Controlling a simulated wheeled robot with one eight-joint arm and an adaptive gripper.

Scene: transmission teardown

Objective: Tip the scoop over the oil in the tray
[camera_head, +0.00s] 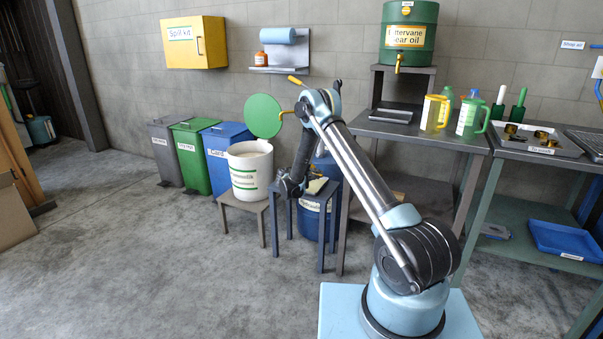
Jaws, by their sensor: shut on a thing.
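My gripper (288,187) is low over the small blue stool, to the right of the white tub. It is small and dark in this view. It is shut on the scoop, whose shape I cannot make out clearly. A small pale yellow patch (316,186) shows at the stool top, just right of my gripper. I cannot tell whether it is the tray, the oil or part of the scoop. The oil surface and the scoop's tilt cannot be read from here.
The white tub (252,182) of pale material stands on a stool at left, a round green lid (264,116) raised above it. A blue drum (316,218) is behind the blue stool (321,252). A bench (425,133) with jugs stands right. Front-left floor is clear.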

